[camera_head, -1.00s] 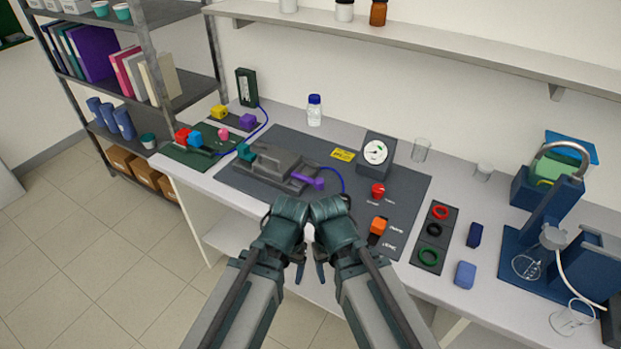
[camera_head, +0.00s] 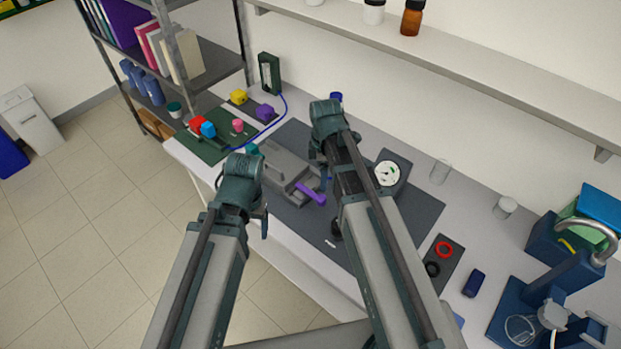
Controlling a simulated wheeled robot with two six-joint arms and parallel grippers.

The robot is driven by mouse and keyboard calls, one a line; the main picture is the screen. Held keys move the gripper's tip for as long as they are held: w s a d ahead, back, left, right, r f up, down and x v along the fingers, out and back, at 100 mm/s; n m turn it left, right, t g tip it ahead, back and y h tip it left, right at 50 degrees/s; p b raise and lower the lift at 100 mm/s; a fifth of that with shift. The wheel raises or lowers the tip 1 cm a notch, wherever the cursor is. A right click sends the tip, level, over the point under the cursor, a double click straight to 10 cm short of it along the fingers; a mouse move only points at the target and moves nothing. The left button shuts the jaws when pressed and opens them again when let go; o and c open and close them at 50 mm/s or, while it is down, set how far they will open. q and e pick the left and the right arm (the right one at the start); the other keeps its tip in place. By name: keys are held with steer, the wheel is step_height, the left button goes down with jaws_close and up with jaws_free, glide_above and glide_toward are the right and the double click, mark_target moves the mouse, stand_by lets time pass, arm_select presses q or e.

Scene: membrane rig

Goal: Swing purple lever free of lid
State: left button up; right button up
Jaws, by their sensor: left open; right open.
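The purple lever (camera_head: 311,193) lies at the right front end of the grey rig block with its lid (camera_head: 284,170), pointing toward the lower right. Its inner end meets the block; I cannot tell how it sits against the lid. My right gripper (camera_head: 321,178) is open above the rig's right side, just above the lever in the picture; contact cannot be told. My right arm hides part of the mat and gauge base. My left gripper (camera_head: 263,225) is open and empty near the bench's front edge, left of the lever. A teal part (camera_head: 252,149) shows at the block's left end.
A dial gauge (camera_head: 387,173) stands right of my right forearm. A green board (camera_head: 204,147) with coloured blocks lies at the left. Red and black rings (camera_head: 444,249) and a blue stand (camera_head: 530,300) are at the right. The dark mat (camera_head: 415,212) is bare beside the gauge.

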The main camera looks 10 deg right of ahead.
mark_target(321, 198)
steer(key=shift+n, duration=0.4)
steer(key=f+b, duration=0.9)
steer(key=w+f+b, duration=0.1)
steer(key=f+b, duration=0.3)
steer(key=shift+f+b, duration=0.25)
steer(key=shift+b, duration=0.15)
steer(key=shift+r, duration=0.1)
steer(key=shift+c, duration=0.2)
steer(key=shift+d, duration=0.1)
jaws_close()
stand_by(0.7)
